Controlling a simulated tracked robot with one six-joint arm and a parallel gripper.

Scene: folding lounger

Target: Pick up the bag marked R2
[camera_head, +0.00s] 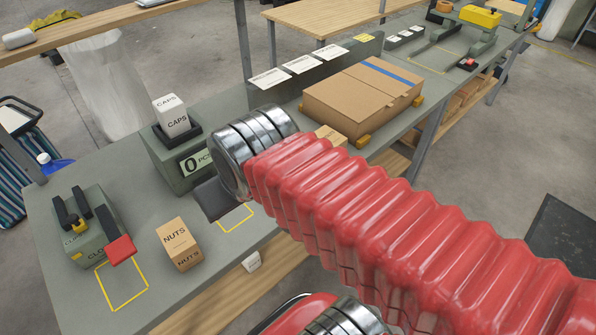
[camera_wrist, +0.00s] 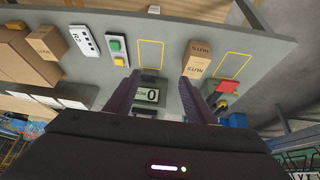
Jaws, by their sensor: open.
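In the wrist view, a small white thing with dark marks (camera_wrist: 84,40) on the grey bench at the upper left seems to read R2. I cannot tell whether it is a bag. I make out no R2 mark in the head view, where my red arm covers part of the bench. My gripper (camera_wrist: 160,98) is open in the wrist view, with two dark fingers apart and nothing seen between them. The R2 thing lies beyond and left of the fingers, apart from them. In the head view I cannot make out the fingers.
A NUTS box (camera_head: 179,243) stands near a clamp with a red handle (camera_head: 121,250). A CAPS box (camera_head: 172,116) sits on a counter reading 0 (camera_head: 192,163). A large carton (camera_head: 362,98) lies farther back.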

